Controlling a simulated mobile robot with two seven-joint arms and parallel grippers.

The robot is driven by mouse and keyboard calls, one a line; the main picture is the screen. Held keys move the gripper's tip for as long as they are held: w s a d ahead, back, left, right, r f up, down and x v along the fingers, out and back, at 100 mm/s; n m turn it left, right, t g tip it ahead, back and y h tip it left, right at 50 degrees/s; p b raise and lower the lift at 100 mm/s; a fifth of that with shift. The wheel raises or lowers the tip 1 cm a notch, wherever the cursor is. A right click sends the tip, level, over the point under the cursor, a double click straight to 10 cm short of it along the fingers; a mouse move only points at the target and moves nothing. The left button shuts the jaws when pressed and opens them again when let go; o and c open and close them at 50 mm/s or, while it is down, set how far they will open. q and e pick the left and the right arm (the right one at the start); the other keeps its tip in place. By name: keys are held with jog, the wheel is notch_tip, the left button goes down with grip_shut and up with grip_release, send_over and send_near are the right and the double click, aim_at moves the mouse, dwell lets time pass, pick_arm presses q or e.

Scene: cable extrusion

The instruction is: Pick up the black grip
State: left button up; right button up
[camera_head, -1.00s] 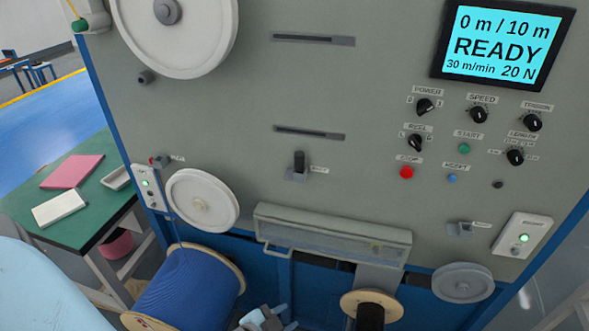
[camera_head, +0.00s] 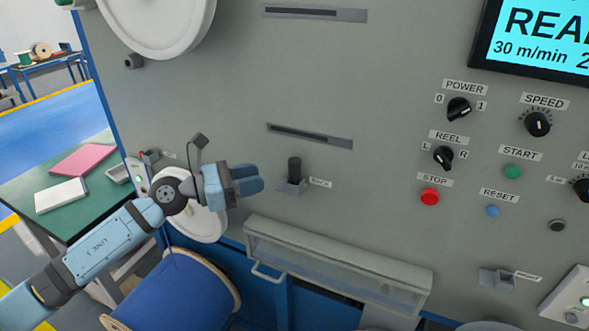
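The black grip (camera_head: 294,170) is a short upright black cylinder on a small grey bracket on the machine's front panel, with a small label to its right. My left gripper (camera_head: 257,178) is just to the left of the grip, its blue fingers pointing right towards it. A gap shows between the fingertips and the grip, and nothing is seen held. The two fingers appear close together from this angle, so their opening cannot be judged. My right gripper is out of view.
A long clear-fronted trough (camera_head: 335,268) juts out below the grip. A spool of blue cable (camera_head: 178,298) stands at lower left, and a white wheel (camera_head: 203,222) is partly behind my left arm. Knobs and a red stop button (camera_head: 430,197) are to the right.

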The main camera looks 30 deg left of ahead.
aim_at(289, 169)
pick_arm(q)
jog(key=x, duration=0.2)
jog(key=shift+w+d+r+p, duration=0.15)
jog(key=shift+w+d+p, duration=0.1)
jog(key=shift+p, duration=0.05)
jog(key=shift+w+d, duration=0.35)
jog(key=shift+w, duration=0.1)
jog(key=shift+w+d+r+p, duration=0.1)
jog(key=shift+w+d+p, duration=0.15)
jog(key=shift+p, duration=0.15)
jog(key=p+x, duration=0.1)
jog(key=x, duration=0.2)
jog(key=shift+w+d, duration=0.2)
jog(key=shift+w, duration=0.1)
jog(key=shift+w+d, duration=0.25)
jog(key=shift+w, duration=0.05)
jog(key=shift+s, duration=0.1)
jog(key=shift+c, duration=0.2)
jog(key=c, duration=0.5)
